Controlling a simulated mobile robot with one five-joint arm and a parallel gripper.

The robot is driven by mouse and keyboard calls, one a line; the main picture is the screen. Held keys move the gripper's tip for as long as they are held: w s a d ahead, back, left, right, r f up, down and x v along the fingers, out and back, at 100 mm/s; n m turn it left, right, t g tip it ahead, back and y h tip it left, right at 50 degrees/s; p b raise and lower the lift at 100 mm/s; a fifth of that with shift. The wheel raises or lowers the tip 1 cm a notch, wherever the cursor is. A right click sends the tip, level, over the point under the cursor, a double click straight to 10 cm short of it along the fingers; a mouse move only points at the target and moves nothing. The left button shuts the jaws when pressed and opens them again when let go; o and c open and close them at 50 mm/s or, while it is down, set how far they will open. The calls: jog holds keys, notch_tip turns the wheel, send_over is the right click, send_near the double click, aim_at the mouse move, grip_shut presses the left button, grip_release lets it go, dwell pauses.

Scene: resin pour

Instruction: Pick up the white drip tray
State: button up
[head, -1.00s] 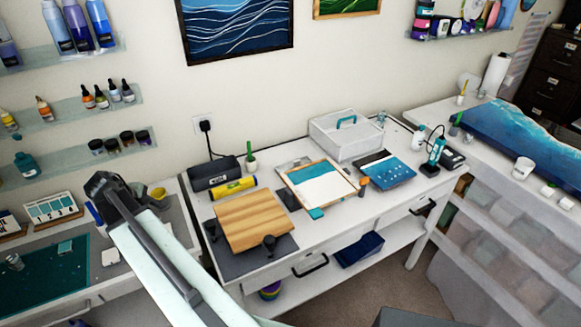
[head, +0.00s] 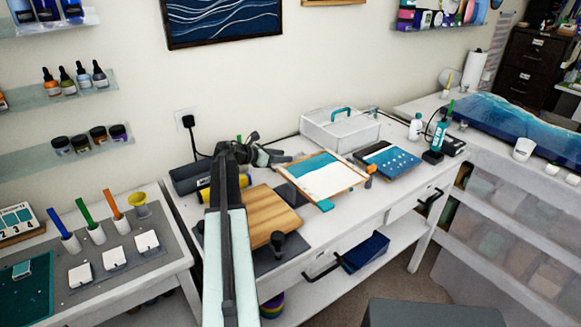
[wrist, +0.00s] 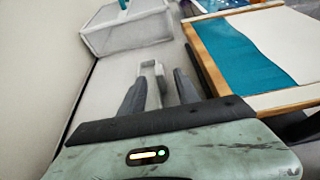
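A small whitish piece with raised edges, which looks like the white drip tray (wrist: 152,78), lies on the bench beyond my fingertips in the wrist view. It shows in the gap between the two fingers, apart from them as far as I can see. My gripper (wrist: 160,86) is open with nothing between its fingers. In the head view my gripper (head: 284,157) is over the back of the bench, left of the teal-and-white framed panel (head: 320,176). My arm and gripper hide most of the tray there.
A white box with a teal handle (head: 339,133) stands behind at the right. The framed panel lies close to my gripper's right. A wooden board (head: 268,214) lies in front, a yellow roll (head: 204,195) and dark case (head: 190,178) to the left. The wall bounds the back.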

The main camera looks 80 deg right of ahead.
aim_at(295, 154)
jog(key=shift+x, duration=0.85)
jog(key=b+x, duration=0.2)
jog(key=x, duration=0.2)
jog(key=shift+s+d+f, duration=0.1)
jog(key=shift+d+f, duration=0.15)
jog(key=shift+f, duration=0.1)
jog(key=shift+s+d, duration=0.15)
jog(key=shift+s, duration=0.1)
jog(key=shift+r, duration=0.1)
grip_shut()
